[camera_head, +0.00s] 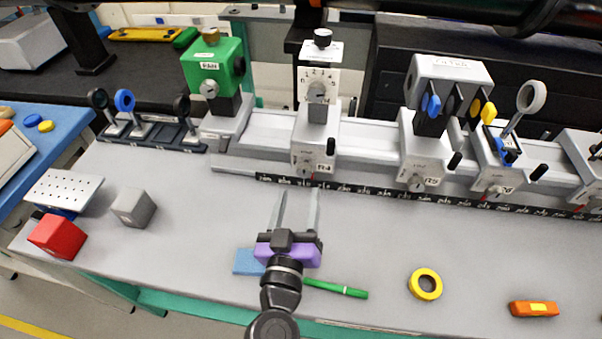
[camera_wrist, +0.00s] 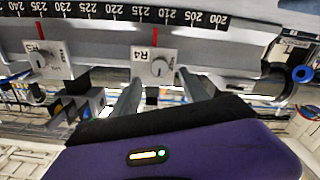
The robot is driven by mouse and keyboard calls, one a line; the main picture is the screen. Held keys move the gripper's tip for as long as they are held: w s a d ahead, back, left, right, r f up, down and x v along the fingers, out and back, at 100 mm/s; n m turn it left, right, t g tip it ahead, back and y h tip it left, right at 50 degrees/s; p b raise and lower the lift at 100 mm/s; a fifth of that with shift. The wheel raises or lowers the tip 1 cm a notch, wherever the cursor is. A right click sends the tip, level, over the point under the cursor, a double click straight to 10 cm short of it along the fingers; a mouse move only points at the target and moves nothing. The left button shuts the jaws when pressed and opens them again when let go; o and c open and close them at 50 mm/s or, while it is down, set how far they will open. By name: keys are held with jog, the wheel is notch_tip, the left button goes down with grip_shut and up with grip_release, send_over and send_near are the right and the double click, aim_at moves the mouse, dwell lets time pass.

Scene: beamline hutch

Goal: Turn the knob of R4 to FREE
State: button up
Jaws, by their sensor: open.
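The R4 carrier (camera_head: 313,145) is a light grey block on the rail, with a numbered dial unit on top of it. Its small round knob (camera_head: 304,170) is on the lower front face, beside the R4 label. In the wrist view the R4 knob (camera_wrist: 159,68) shows upside down, above and between my fingers. A black lever (camera_head: 331,146) sticks out at the carrier's right side. My gripper (camera_head: 296,196) is purple with two grey fingers; it is open and empty, in front of and below R4, apart from the knob. Its fingers also show in the wrist view (camera_wrist: 163,97).
The black scale (camera_head: 365,194) runs along the rail's front. Carrier R5 (camera_head: 424,165) stands to the right, the green unit (camera_head: 212,65) to the left. A green pen (camera_head: 336,288), a blue block (camera_head: 246,262) and a yellow tape ring (camera_head: 425,284) lie on the bench.

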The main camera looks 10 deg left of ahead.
aim_at(304, 174)
jog(key=w+p, duration=0.1)
jog(key=w, duration=0.5)
jog(key=shift+w+d, duration=0.15)
jog(key=shift+w, duration=0.25)
jog(key=shift+c, duration=0.4)
grip_shut()
